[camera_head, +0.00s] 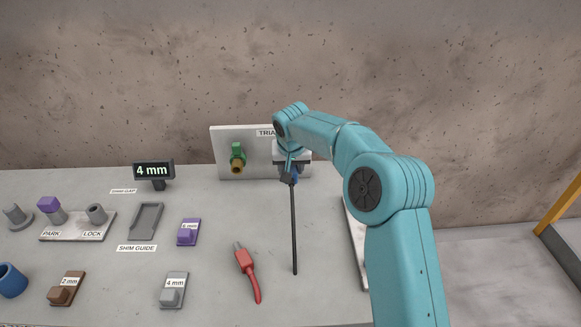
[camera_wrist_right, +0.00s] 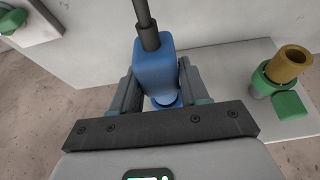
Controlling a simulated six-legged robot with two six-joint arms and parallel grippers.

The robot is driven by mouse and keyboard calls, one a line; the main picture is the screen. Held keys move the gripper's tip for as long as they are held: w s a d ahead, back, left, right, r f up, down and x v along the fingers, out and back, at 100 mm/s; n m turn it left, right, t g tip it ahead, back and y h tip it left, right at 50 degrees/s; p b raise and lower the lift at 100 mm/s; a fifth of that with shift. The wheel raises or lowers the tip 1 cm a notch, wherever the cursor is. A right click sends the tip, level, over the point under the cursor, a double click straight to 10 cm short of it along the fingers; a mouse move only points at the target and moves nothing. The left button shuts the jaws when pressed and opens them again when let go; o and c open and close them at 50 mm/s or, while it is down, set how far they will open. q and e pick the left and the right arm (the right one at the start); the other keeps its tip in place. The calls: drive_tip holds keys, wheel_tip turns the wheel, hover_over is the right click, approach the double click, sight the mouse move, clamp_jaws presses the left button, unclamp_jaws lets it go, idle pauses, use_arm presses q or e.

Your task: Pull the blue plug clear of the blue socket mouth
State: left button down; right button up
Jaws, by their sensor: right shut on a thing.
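In the right wrist view the blue plug (camera_wrist_right: 155,62) sits between the two fingers of my right gripper (camera_wrist_right: 160,84), which is shut on it. A dark cable (camera_wrist_right: 147,34) leaves the plug's top. A rounded blue part (camera_wrist_right: 166,101) shows just below the plug; I cannot tell if it is the socket mouth or the plug's nose. In the head view my right gripper (camera_head: 291,168) is at the front of the upright board (camera_head: 225,145), with a sliver of the plug (camera_head: 295,178) visible. The arm hides the blue socket there. My left gripper is not in view.
A green fitting with a brass end (camera_head: 237,160) is on the board, left of my gripper. The black cable (camera_head: 294,232) hangs toward the slab's front. Shim blocks and a grey guide (camera_head: 146,222) stand further left.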

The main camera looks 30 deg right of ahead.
sight(292, 170)
drive_tip(key=shift+s+a+r+b, duration=0.25)
drive_tip(key=shift+s+a+r, duration=0.15)
drive_tip(key=shift+s+r, duration=0.3)
drive_tip(key=shift+s+a+r+b, duration=0.2)
drive_tip(key=shift+s+a+r, duration=0.15)
drive_tip(key=shift+s+r, duration=0.3)
drive_tip(key=shift+w+r, duration=0.1)
